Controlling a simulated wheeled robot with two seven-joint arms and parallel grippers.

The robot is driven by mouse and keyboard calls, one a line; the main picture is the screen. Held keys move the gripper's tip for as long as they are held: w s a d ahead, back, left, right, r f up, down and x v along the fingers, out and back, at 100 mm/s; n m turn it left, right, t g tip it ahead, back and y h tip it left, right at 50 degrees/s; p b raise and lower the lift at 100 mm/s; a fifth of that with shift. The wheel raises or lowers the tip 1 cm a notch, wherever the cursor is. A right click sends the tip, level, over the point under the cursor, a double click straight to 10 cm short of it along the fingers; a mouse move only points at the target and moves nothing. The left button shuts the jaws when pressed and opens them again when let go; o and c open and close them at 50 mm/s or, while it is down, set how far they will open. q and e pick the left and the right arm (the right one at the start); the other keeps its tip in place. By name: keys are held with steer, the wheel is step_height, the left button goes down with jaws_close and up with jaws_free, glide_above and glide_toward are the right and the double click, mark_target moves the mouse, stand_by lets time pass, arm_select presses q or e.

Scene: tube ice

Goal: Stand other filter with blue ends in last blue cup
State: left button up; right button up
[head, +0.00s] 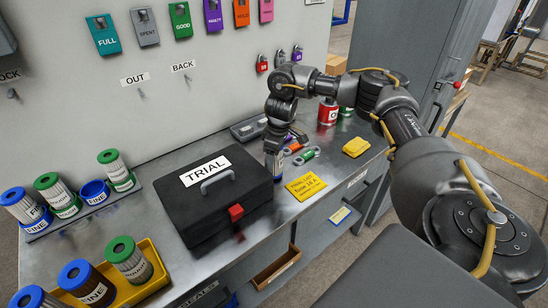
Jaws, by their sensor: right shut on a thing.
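My right gripper (275,143) reaches down behind the right end of the black case and is shut on a filter (278,172). Its pale side and a bit of blue show below the fingers; the rest is hidden by the gripper and case. An empty-looking blue cup (95,193) stands in the rack at the left, between two green-ended filters (57,195) (116,170). A blue-ended filter (22,206) stands at the rack's left end. My left gripper is out of view.
A black case (210,205) marked TRIAL stands between rack and gripper. A yellow tray (158,282) at the front left holds green- and blue-ended filters. A yellow sign (306,186), wrenches, a yellow cloth (356,147) and a red can (327,113) lie or stand right.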

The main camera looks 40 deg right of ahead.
steer(key=shift+d+f, duration=0.1)
steer(key=shift+f, duration=0.25)
steer(key=shift+f, duration=0.1)
steer(key=o, duration=1)
